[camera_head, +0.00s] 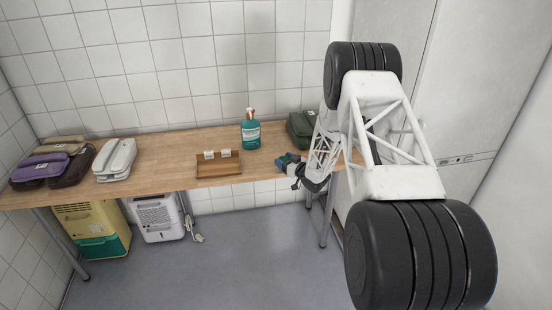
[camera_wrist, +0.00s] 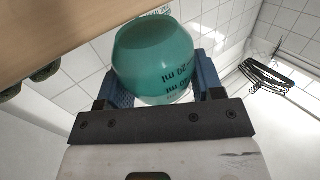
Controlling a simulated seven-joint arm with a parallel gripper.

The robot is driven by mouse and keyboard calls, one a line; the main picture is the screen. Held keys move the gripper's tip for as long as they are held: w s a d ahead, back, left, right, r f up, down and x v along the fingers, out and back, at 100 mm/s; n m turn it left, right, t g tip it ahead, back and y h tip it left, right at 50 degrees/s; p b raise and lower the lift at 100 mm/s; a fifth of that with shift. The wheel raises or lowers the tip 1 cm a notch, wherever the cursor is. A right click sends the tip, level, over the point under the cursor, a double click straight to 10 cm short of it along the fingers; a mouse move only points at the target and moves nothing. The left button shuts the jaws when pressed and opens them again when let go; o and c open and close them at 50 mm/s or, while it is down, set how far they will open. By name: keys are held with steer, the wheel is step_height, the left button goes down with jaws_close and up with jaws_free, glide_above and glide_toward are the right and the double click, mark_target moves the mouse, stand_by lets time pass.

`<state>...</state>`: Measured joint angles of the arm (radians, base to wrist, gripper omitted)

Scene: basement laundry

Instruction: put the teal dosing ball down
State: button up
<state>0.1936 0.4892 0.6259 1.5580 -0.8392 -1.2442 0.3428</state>
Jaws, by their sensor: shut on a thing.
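The teal dosing ball (camera_wrist: 153,58) is held between the two blue fingers of my gripper (camera_wrist: 162,78) in the wrist view. Dark volume marks on its side appear upside down there. In the head view my gripper (camera_head: 288,161) is at the front edge of the wooden table (camera_head: 165,148), right of the wooden tray. The ball cannot be told clearly from the blue fingers in that view. Whether the ball touches the table cannot be told.
A wooden tray (camera_head: 219,170) holds two small labelled items. White objects (camera_head: 115,160) and several pouches (camera_head: 45,165) occupy the left. Bare tabletop lies between them and the tray.

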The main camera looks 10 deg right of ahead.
mark_target(280, 158)
steer(key=shift+w+a, duration=0.2)
steer(key=shift+w, duration=0.1)
steer(key=shift+w, duration=0.1)
steer(key=shift+w+a, duration=0.2)
steer(key=x, duration=0.4)
steer(key=shift+s+f, duration=0.1)
steer(key=shift+f, duration=0.45)
steer(key=shift+f, duration=0.15)
steer(key=o, duration=0.9)
steer(key=shift+f, duration=0.1)
steer(key=shift+v, duration=4)
